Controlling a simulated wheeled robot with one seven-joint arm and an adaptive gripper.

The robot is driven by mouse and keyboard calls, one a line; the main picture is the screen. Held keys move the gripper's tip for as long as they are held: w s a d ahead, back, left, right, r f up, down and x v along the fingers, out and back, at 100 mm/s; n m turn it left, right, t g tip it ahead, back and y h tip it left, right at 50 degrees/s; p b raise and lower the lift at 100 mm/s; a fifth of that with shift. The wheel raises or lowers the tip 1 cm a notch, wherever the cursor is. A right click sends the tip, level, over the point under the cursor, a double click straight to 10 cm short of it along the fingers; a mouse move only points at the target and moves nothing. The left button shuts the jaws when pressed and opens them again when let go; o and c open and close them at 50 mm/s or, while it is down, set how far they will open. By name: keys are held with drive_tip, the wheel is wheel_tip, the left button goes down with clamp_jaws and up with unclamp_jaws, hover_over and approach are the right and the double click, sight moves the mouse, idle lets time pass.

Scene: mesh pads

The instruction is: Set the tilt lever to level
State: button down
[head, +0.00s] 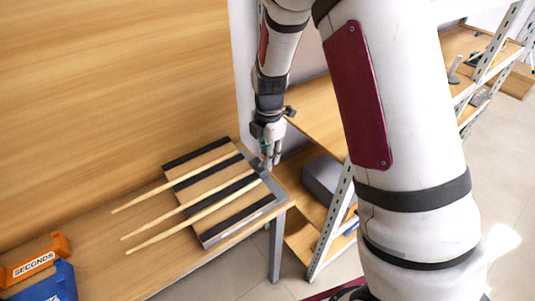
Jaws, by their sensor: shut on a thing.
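A wooden board (210,172) with dark strips and a grey right edge lies at the right end of the wooden table. My gripper (265,163) points down at the board's back right corner. It is shut on a small dark part there, which looks like the tilt lever; the fingers hide most of it. The lever's angle cannot be made out.
Three long pale sticks (165,187) lie across the board and reach out over the table (110,262). An orange bin (35,258) marked SECONDS and a blue bin (48,285) stand at the front left. A metal-framed shelf (335,222) stands to the right.

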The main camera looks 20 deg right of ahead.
drive_tip(key=shift+s, duration=0.1)
drive_tip(key=w+a+g+h+b, duration=0.1)
drive_tip(key=w+a+g+b, duration=0.1)
drive_tip(key=w+b, duration=0.6)
drive_tip(key=shift+w+a+f+g+b, duration=0.15)
drive_tip(key=shift+w+a+g+b, duration=0.2)
drive_tip(key=shift+w+a, duration=1.15)
drive_tip(key=shift+w+d, duration=0.55)
drive_tip(key=shift+w, duration=0.05)
drive_tip(key=c, duration=1.5)
unclamp_jaws()
